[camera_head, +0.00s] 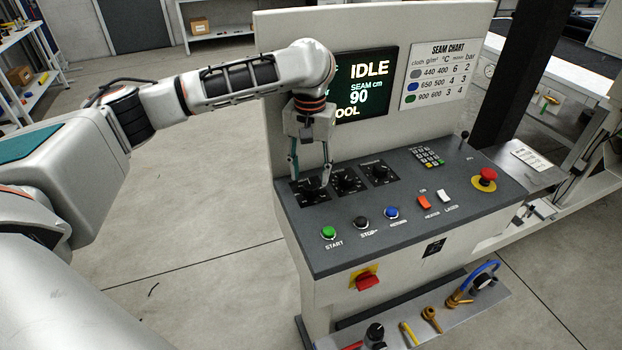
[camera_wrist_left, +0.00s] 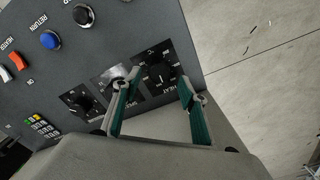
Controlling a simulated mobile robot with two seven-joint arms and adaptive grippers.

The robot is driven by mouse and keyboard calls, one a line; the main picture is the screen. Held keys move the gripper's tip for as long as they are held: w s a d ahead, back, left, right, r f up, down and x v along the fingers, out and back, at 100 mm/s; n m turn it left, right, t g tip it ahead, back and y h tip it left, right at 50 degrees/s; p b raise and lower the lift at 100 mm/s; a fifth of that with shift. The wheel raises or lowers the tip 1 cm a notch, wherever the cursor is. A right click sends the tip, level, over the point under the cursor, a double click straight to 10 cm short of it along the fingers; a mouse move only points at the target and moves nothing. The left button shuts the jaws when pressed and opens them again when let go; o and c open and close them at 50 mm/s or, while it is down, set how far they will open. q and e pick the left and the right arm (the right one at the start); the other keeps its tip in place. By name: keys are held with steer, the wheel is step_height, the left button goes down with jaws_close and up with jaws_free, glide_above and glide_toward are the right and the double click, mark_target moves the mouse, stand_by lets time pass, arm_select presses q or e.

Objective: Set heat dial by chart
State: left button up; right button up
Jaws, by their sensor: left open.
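The heat dial (camera_head: 311,187) is the leftmost of three black dials on the sloping grey panel (camera_head: 410,215). It also shows in the left wrist view, a black knob (camera_wrist_left: 160,75) with a white mark, labelled HEAT. My left gripper (camera_head: 312,178) points down over this dial, open, one finger on either side in the picture; I cannot tell whether they touch it. The seam chart (camera_head: 437,73) has a grey row 440 400 6 2, a blue row 650 500 4 3 and a green row 900 600 3 4. The screen (camera_head: 372,85) reads IDLE and SEAM cm 90; my arm hides its left part.
The middle dial (camera_head: 347,182) and right dial (camera_head: 380,172) sit close beside. Green (camera_head: 328,232), black and blue buttons stand in front. A red emergency stop (camera_head: 487,175), rocker switches and a keypad lie right. Open floor is left of the machine.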

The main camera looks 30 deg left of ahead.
mark_target(310, 185)
arm_select(q)
step_height(310, 185, down, 2)
steer(key=shift+f, duration=0.1)
steer(key=shift+w+f, duration=0.1)
steer(key=shift+f, duration=0.3)
arm_select(e)
steer(key=shift+w+d+r, duration=0.1)
steer(key=shift+w+r, duration=0.2)
steer(key=shift+w, duration=0.2)
steer(key=shift+w+d+r, duration=0.1)
steer(key=shift+w+r, duration=0.15)
steer(key=shift+w, duration=0.2)
arm_select(q)
steer(key=shift+c, duration=0.4)
arm_select(e)
steer(key=shift+s, duration=0.1)
arm_select(q)
steer(key=c, duration=1)
steer(key=shift+c, duration=0.2)
arm_select(e)
steer(key=shift+s+d+f, duration=0.15)
steer(key=shift+s+f, duration=0.05)
